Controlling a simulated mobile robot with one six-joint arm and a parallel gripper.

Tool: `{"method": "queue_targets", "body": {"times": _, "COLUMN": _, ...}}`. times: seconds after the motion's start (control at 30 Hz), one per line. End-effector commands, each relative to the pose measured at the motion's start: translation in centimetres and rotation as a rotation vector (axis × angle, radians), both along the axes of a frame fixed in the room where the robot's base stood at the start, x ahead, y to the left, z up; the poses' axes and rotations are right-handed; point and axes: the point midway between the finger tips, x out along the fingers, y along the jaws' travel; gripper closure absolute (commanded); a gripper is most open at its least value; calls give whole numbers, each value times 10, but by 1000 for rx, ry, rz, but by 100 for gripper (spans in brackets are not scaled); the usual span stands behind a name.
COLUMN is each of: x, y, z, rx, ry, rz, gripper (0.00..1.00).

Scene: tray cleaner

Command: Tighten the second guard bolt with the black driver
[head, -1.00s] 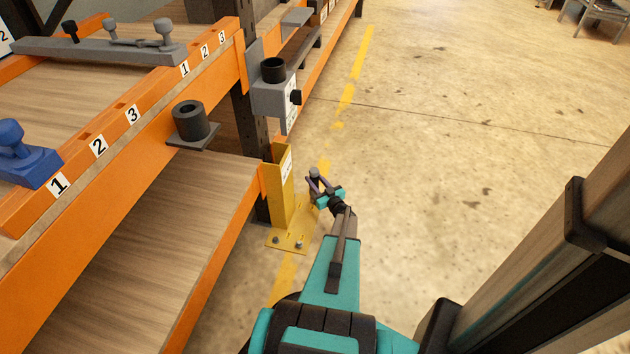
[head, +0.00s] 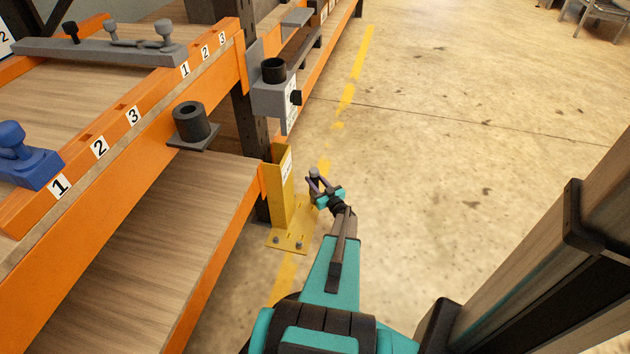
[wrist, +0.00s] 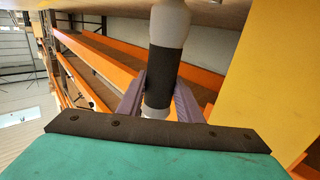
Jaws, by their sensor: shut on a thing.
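My gripper (head: 314,184) is shut on the driver, a cylinder with a black band and pale grey ends. The driver (wrist: 167,62) stands between the two purple fingers in the wrist view; its grey top (head: 314,172) shows in the head view. The gripper is just right of the yellow guard (head: 282,195), apart from it in the head view. The guard's base plate (head: 287,236) carries two visible bolts, a left bolt (head: 276,240) and a right bolt (head: 299,245). The guard also fills the right of the wrist view (wrist: 270,75). The driver's working tip is not clearly visible.
An orange rack with wooden shelves (head: 165,235) takes up the left. A grey holder (head: 268,98) with a black cup is on the post above the guard. A black socket (head: 190,122) sits on the beam. Open floor (head: 450,150) lies to the right.

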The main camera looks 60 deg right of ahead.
Motion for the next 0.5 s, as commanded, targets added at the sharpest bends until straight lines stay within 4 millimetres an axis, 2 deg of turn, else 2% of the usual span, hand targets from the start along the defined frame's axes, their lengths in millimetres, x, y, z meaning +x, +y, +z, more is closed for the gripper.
{"method": "queue_targets", "body": {"times": 0.03, "x": 0, "y": 0, "z": 6, "rx": -2, "ry": -4, "rz": 0, "gripper": 99}}
{"method": "queue_targets", "body": {"times": 0.5, "x": 0, "y": -1, "z": 25, "rx": -4, "ry": -6, "rz": 0, "gripper": 99}}
